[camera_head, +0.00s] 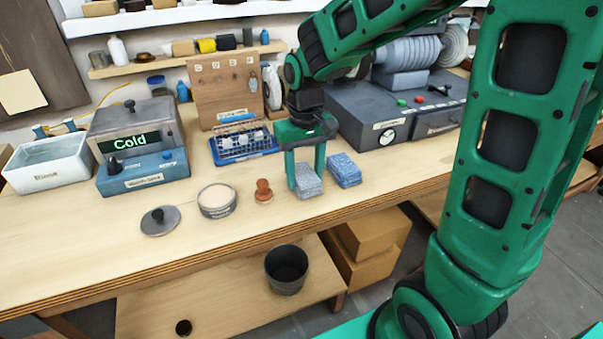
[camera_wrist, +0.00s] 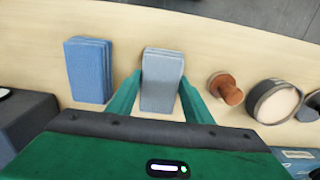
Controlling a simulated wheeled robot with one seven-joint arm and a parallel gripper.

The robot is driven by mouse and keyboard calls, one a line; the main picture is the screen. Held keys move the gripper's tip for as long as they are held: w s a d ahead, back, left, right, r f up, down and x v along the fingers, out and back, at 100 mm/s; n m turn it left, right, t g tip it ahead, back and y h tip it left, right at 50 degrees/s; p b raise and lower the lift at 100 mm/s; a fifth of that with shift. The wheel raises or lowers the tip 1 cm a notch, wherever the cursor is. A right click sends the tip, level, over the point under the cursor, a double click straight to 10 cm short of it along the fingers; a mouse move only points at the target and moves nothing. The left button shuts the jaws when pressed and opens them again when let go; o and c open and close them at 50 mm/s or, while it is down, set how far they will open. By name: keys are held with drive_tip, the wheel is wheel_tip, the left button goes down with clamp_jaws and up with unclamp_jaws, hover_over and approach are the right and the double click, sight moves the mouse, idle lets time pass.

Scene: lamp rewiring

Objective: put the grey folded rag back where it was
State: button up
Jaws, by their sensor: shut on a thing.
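The grey folded rag (camera_head: 307,181) is between the fingers of my gripper (camera_head: 305,172), low over the workbench. In the wrist view the grey rag (camera_wrist: 162,78) sits between the two green fingertips (camera_wrist: 160,95), and my gripper is shut on it. I cannot tell whether its underside touches the bench. A blue folded rag (camera_head: 344,170) lies just to its right in the head view. In the wrist view the blue rag (camera_wrist: 89,70) is to the left, with a gap of bare wood between the two.
A wooden-handled stamp (camera_head: 263,191), a round tin (camera_head: 217,201) and a dark lid with a knob (camera_head: 159,221) stand left of my gripper. A blue rack (camera_head: 243,144) and a grey machine (camera_head: 392,115) are behind. The bench's front strip (camera_head: 270,231) is clear.

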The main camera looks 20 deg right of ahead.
sight(305, 174)
drive_tip(key=o, duration=1.1)
drive_tip(key=shift+f, duration=0.1)
wheel_tip(305, 174, up, 12)
drive_tip(key=s+d+f+m, duration=0.3)
drive_tip(key=s+d, duration=0.5)
drive_tip(key=s, duration=0.3)
drive_tip(key=s+d+f+m, duration=0.3)
drive_tip(key=s+d, duration=0.6)
drive_tip(key=s, duration=0.3)
drive_tip(key=shift+f, duration=0.7)
drive_tip(key=shift+s, duration=0.1)
